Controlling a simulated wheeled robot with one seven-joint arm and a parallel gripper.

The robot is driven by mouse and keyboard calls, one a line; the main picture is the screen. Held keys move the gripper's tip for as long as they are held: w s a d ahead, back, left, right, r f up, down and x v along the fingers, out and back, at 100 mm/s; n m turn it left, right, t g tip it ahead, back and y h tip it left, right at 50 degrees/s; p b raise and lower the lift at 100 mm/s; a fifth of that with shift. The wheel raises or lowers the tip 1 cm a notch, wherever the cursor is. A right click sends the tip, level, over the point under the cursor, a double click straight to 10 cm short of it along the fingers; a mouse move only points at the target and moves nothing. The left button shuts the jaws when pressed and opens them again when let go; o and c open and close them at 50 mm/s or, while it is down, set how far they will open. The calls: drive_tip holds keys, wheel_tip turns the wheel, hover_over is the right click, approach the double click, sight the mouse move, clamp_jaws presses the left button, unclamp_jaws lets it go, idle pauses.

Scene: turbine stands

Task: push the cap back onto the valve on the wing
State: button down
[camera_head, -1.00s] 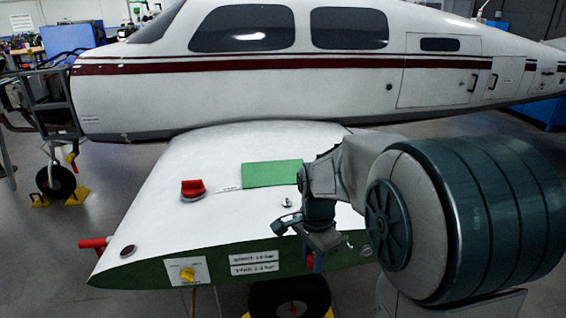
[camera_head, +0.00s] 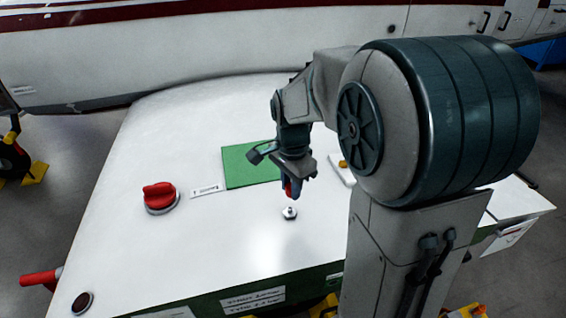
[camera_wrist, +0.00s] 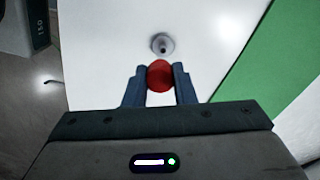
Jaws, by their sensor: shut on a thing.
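The red cap (camera_wrist: 159,76) is held between the two blue fingers of my gripper (camera_wrist: 160,84) in the wrist view. In the head view my gripper (camera_head: 291,188) hangs over the wing with a bit of red showing between its fingers. The valve (camera_head: 290,212) is a small metal fitting on the white wing (camera_head: 200,240), just in front of and below my gripper. It also shows in the wrist view (camera_wrist: 162,44), just beyond the cap. The cap appears apart from the valve; the exact height gap cannot be told.
A red knob (camera_head: 160,196) stands on the wing at left, with a small label beside it. A green mat (camera_head: 248,166) lies behind my gripper. A red handle (camera_head: 40,278) sticks out at the wing's left edge. The aircraft body (camera_head: 200,60) is behind.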

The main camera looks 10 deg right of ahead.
sight(290, 213)
drive_tip(key=shift+w+f, duration=0.1)
drive_tip(key=shift+w, duration=0.25)
drive_tip(key=shift+s+f+b, duration=0.15)
drive_tip(key=shift+f+b, duration=1.7)
drive_tip(key=shift+f, duration=0.4)
drive_tip(key=shift+f+b, duration=0.35)
drive_tip(key=shift+f, duration=0.4)
drive_tip(key=shift+f, duration=0.3)
drive_tip(key=shift+s+f+b, duration=0.1)
drive_tip(key=shift+f+b, duration=0.05)
drive_tip(key=shift+b, duration=0.15)
drive_tip(key=shift+f, duration=0.15)
